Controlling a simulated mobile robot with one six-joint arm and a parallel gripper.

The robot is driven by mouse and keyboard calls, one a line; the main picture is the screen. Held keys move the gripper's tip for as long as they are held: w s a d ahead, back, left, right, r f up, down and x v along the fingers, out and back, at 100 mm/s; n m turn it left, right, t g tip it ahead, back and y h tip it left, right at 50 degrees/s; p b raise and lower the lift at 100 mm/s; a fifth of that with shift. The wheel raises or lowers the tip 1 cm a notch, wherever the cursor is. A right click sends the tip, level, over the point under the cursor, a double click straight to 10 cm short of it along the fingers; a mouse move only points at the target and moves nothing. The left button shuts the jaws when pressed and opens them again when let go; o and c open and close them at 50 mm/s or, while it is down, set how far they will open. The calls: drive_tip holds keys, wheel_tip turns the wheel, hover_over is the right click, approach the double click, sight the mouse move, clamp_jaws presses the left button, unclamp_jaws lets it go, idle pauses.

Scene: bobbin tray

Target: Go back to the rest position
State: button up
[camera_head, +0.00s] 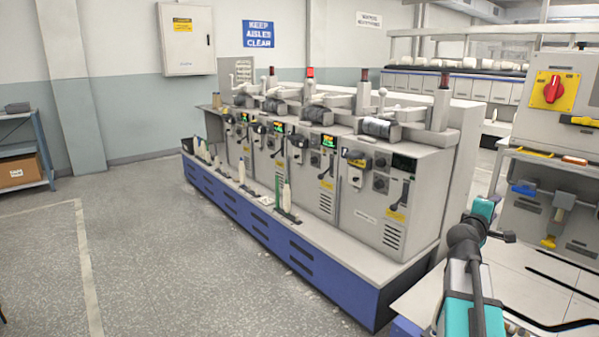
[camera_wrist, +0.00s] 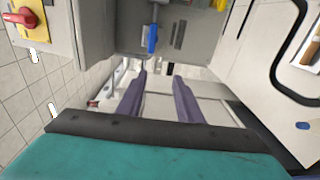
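My gripper (camera_wrist: 160,76) shows in the wrist view with its two dark purple fingers apart. Nothing is visible between the fingertips, so it is open and empty. In the head view my teal and black arm reaches up at the lower right, beside the end of the winding machine (camera_head: 420,165). In the wrist view the fingers point toward a grey machine panel with a blue handle (camera_wrist: 152,40).
The winding machine stands on a long blue base (camera_head: 345,285), with several pale bobbins along its ledge. A grey cabinet with a red rotary switch (camera_head: 552,89) stands at the right. A shelf with a cardboard box (camera_head: 22,170) is at the far left. The left floor is clear.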

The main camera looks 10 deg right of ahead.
drive_tip(key=w+a+f+n+g+y+p, duration=0.1)
drive_tip(key=a+f+y+p, duration=0.15)
drive_tip(key=a+f, duration=0.6)
drive_tip(key=w+a+f+n+y+p, duration=0.1)
drive_tip(key=a+f+y+p, duration=0.3)
drive_tip(key=f, duration=0.7)
drive_tip(key=w+a+f+g+p, duration=0.1)
drive_tip(key=w+a+f+p, duration=0.1)
drive_tip(key=a+f, duration=0.65)
drive_tip(key=s+a+f+m+g+y+p, duration=0.1)
drive_tip(key=s+a+f+g+y+p, duration=0.2)
drive_tip(key=s+a+f, duration=0.75)
drive_tip(key=s+a+f+m+g+y+p, duration=0.15)
drive_tip(key=s+a+f+g+p, duration=0.4)
drive_tip(key=s+f, duration=0.7)
drive_tip(key=s+a+m+g+y, duration=0.1)
drive_tip(key=s+a+m, duration=0.1)
drive_tip(key=s, duration=0.4)
drive_tip(key=s+a+f+m+g+y, duration=0.1)
drive_tip(key=s+a+m+g, duration=0.1)
drive_tip(key=s+a, duration=0.3)
drive_tip(key=s+a+f+m+g+y, duration=0.1)
drive_tip(key=s+a, duration=0.3)
drive_tip(key=s, duration=0.5)
drive_tip(key=shift+s+a+m+g+b, duration=0.2)
drive_tip(key=shift+m+g+b, duration=0.25)
drive_tip(key=shift+m, duration=0.3)
